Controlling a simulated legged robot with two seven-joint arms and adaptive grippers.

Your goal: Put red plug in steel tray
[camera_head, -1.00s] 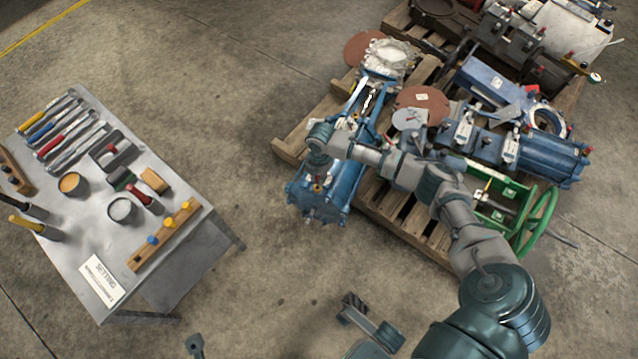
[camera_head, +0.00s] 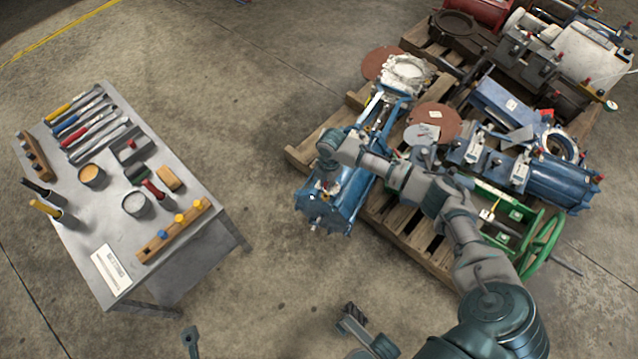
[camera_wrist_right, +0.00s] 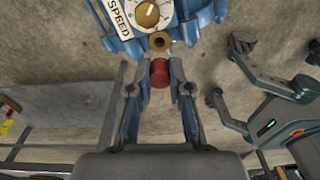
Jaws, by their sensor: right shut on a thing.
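My right gripper (camera_head: 325,182) is over the near end of a blue machine on the pallet. In the right wrist view its fingers (camera_wrist_right: 160,85) are shut on the red plug (camera_wrist_right: 160,73). The plug is just below a round brass port (camera_wrist_right: 160,41), whose opening shows. The grey steel tray (camera_head: 122,158) lies on the table at the left, far from the gripper, with a small red piece in it. What looks like part of my left gripper (camera_head: 360,325) shows at the bottom edge; its jaw opening cannot be made out.
The metal table (camera_head: 85,225) carries screwdrivers, two cups (camera_head: 137,205), a wooden strip with coloured plugs (camera_head: 172,232) and a label card. The wooden pallet (camera_head: 410,235) is crowded with machine parts and a green handwheel (camera_head: 542,245). Bare floor lies between table and pallet.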

